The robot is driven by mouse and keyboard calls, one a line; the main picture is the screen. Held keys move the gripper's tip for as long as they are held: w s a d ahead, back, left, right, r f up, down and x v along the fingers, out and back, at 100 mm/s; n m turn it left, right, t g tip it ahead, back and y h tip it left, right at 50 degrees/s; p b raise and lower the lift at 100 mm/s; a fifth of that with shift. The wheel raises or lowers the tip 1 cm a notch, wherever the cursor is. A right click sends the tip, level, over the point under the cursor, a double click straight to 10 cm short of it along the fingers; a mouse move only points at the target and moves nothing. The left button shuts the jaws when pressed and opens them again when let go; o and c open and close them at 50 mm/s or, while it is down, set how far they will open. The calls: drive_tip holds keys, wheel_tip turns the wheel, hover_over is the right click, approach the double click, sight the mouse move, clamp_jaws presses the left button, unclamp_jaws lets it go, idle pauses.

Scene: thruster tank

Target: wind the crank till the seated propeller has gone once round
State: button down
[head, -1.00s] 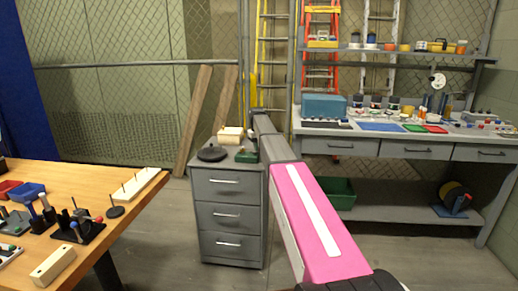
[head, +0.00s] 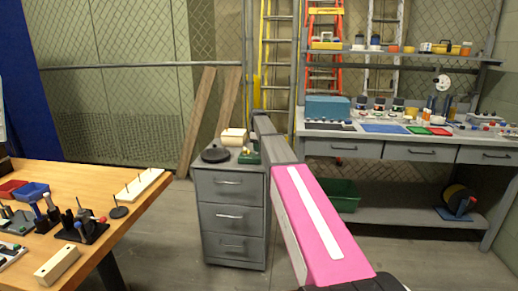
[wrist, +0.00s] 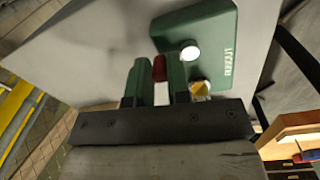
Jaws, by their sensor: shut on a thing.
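In the wrist view my gripper (wrist: 158,70) has its two green fingers shut on a red knob (wrist: 159,68), which I take for the crank's handle. A green box (wrist: 210,35) with white lettering and a white round part lies just beyond the fingers. A small yellow and white piece (wrist: 201,88) shows beside the right finger. In the head view the green box (head: 249,158) is on the grey drawer cabinet (head: 231,187), below the far end of my arm. My gripper cannot be made out there. I cannot make out the propeller or the crank's arm.
A dark round disc (head: 215,155) and a cream block (head: 234,136) share the cabinet top. A wooden table (head: 140,205) with small stands is at left. A grey workbench (head: 345,134) with trays is at right. Floor shows between table and cabinet.

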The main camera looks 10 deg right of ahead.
drive_tip(key=shift+w+a+n, duration=0.1)
drive_tip(key=shift+a+n, duration=0.05)
drive_tip(key=shift+n, duration=0.45)
drive_tip(key=c, duration=1.1)
unclamp_jaws()
drive_tip(key=shift+r, duration=0.1)
drive_tip(key=r, duration=1)
drive_tip(key=shift+s+a+r, duration=0.1)
drive_tip(key=shift+s+r, duration=0.15)
drive_tip(key=shift+r, duration=0.05)
